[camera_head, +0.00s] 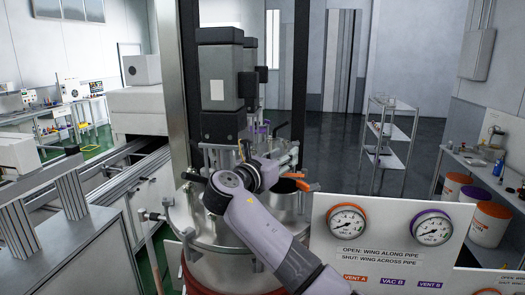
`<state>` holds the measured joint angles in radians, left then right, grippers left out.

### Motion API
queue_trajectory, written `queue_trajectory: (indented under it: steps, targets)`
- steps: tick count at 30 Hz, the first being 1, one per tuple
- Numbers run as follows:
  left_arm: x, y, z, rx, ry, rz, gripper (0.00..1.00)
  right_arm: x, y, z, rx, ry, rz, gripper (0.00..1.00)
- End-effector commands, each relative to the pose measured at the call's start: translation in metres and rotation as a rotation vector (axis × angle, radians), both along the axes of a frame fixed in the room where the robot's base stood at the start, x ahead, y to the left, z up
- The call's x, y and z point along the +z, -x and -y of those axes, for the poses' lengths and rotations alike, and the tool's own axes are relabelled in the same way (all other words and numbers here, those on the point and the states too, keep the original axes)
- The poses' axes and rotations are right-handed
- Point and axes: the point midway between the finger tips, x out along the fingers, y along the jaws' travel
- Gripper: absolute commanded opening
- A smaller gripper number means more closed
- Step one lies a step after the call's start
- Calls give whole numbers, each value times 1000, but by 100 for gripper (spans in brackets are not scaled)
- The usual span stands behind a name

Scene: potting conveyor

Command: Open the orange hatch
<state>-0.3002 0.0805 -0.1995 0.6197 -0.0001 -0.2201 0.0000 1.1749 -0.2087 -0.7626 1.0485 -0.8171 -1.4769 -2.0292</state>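An orange part (305,186) shows on the right side of the steel vessel's lid, beside my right wrist. I cannot tell whether it is the hatch itself or a handle on it. The steel vessel (222,268) stands in the middle, with a dark motor (220,85) upright above it. My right arm reaches in from the bottom right and bends over the lid. My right gripper (284,174) is close to the orange part, mostly hidden by my wrist. Its fingers are too small to read, and contact is unclear. My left gripper is out of view.
A white panel (385,262) with two gauges stands in front, right of the vessel. A metal post (178,90) rises at the vessel's back left. A conveyor (120,160) runs at left. A shelf cart (388,130) stands behind on open dark floor.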

Motion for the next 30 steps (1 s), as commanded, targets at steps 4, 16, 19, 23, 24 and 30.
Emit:
queue_trajectory:
  steps: [4, 16, 19, 23, 24, 30]
  targets:
    - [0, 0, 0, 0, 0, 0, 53, 7, 9, -9, 8, 1, 7, 31]
    - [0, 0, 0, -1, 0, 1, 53, 19, 30, -24, 6, 1, 5, 31]
    - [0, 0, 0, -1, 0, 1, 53, 22, 35, -27, 5, 0, 6, 31]
    - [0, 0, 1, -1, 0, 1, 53, 26, 41, -32, 5, 0, 6, 31]
    - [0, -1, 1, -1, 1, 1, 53, 27, 43, -33, 4, 1, 5, 31]
    - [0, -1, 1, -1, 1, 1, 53, 33, 54, -41, 5, 1, 7, 31]
